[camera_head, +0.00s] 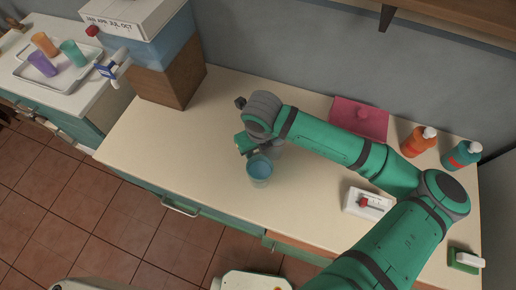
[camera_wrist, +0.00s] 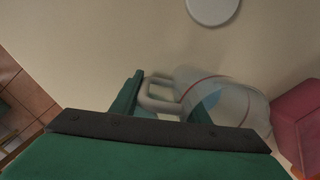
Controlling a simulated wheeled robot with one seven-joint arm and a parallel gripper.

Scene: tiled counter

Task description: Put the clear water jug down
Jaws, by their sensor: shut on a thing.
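The clear water jug (camera_wrist: 240,100) shows in the wrist view, see-through with a red line around it, some blue showing, and a pale handle (camera_wrist: 158,94). My gripper (camera_wrist: 168,103) is shut on the handle, with the jug's body to the right of the fingers. In the head view my gripper (camera_head: 246,144) is low over the middle of the counter. I cannot tell whether the jug touches the counter.
A pink item (camera_head: 358,118) lies by the wall; a pink block (camera_wrist: 298,112) is right of the jug. A white item with red (camera_head: 368,203) lies nearer. The counter (camera_head: 150,145) is clear left of my gripper, beyond stacked boxes (camera_head: 173,78).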

